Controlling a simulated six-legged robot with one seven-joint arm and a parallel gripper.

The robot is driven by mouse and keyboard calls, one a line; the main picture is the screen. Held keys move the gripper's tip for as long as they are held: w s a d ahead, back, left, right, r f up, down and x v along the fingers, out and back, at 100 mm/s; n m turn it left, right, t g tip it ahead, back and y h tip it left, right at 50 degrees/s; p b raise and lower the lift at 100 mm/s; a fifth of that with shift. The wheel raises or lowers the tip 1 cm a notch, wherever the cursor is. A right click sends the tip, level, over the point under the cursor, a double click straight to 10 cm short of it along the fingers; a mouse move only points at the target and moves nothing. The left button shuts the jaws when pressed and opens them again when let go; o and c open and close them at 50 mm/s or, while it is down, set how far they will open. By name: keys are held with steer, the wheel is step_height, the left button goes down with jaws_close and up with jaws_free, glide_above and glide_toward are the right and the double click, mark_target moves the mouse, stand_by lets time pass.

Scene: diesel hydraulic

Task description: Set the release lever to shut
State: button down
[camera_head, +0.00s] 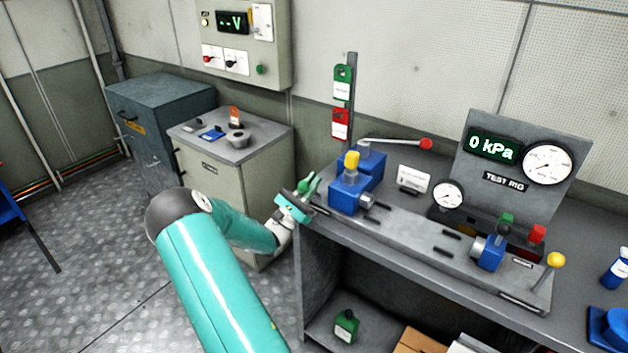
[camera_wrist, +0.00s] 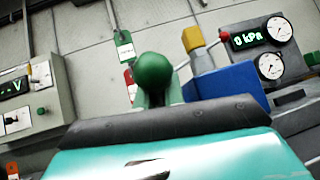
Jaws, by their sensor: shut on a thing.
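A lever with a green ball knob (camera_head: 309,184), which I take for the release lever, stands at the left end of the test rig, beside the blue pump block (camera_head: 349,196). My gripper (camera_head: 297,202) is shut on this lever just below its knob. In the wrist view the green knob (camera_wrist: 154,73) rises above the dark jaw pads of my gripper (camera_wrist: 160,118). The lower part of the lever and its pivot are hidden behind the jaws. I cannot read any shut or open marking for it.
The pump handle with a red knob (camera_head: 426,144) reaches right above the rig. A yellow-knobbed lever (camera_head: 555,260) stands at the rig's right end. The display (camera_head: 493,149) reads 0 kPa. A grey cabinet (camera_head: 222,185) is left of the bench; open floor (camera_head: 110,285) lies in front.

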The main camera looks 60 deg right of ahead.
steer(key=shift+a+f+g, duration=0.1)
steer(key=shift+a+g, duration=0.1)
steer(key=shift+g, duration=0.1)
steer(key=c, duration=1.5)
jaws_free()
steer(key=v, duration=1.3)
steer(key=shift+a+f, duration=0.15)
steer(key=shift+f, duration=0.2)
